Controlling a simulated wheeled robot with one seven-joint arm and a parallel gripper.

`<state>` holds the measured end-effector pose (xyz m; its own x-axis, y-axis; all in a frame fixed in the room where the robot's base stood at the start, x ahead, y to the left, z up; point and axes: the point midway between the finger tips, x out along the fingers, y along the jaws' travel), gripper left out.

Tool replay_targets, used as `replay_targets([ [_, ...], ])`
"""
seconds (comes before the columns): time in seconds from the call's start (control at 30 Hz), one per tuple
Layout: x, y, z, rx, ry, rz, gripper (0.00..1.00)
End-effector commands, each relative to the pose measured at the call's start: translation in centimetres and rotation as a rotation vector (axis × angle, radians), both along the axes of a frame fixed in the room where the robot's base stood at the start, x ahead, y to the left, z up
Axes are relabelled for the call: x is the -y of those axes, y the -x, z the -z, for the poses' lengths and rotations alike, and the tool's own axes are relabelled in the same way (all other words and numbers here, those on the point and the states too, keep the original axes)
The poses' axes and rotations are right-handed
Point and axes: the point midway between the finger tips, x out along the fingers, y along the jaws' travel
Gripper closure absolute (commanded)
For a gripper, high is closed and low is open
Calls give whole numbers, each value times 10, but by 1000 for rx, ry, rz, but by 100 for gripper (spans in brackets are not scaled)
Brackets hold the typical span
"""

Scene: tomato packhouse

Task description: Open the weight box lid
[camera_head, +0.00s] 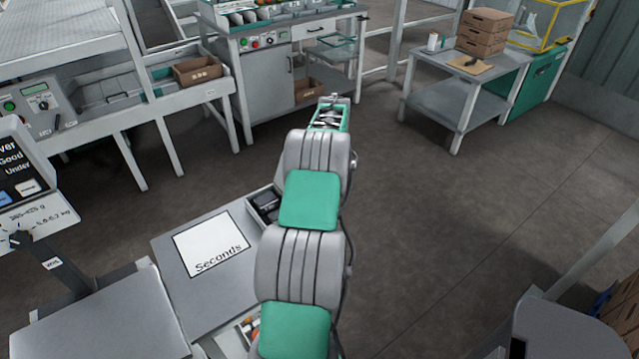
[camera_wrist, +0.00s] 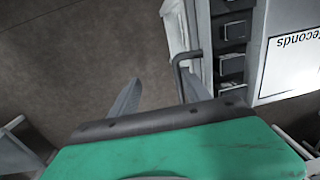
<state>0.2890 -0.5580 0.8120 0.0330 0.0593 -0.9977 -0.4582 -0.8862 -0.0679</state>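The weight box (camera_wrist: 212,45) shows in the wrist view at upper right, with several dark weights (camera_wrist: 232,68) visible in its compartments. A pale panel (camera_wrist: 177,25), seemingly the lid, stands along the box's left side, leaving the weights uncovered. A dark bent bar (camera_wrist: 178,53), perhaps its handle, is beside it. My gripper (camera_wrist: 160,76) is open, with only floor seen between its fingers. Its right finger is close to the bar; I cannot tell whether they touch. In the head view, weights (camera_head: 266,202) show left of my arm, which hides the lid and the gripper's fingers.
The grey bench with a white "Seconds" sheet (camera_head: 213,246) lies left of my arm. A scale display (camera_head: 20,170) stands at far left. A sorting line and a control cabinet (camera_head: 268,85) are behind. A table with cardboard boxes (camera_head: 485,32) is at back right.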

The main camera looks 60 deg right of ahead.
Motion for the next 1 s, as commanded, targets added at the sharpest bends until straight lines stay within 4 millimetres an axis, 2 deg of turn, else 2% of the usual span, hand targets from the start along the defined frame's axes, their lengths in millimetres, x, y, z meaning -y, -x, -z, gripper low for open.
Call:
replay_targets([
  [0.6,-1,-4,-6,1,6,-4,69],
  [0.67,0,-5,-13,1,7,-4,69],
  [0.9,4,-3,-63,2,12,-3,69],
  [1.0,3,-3,-75,0,5,-4,69],
])
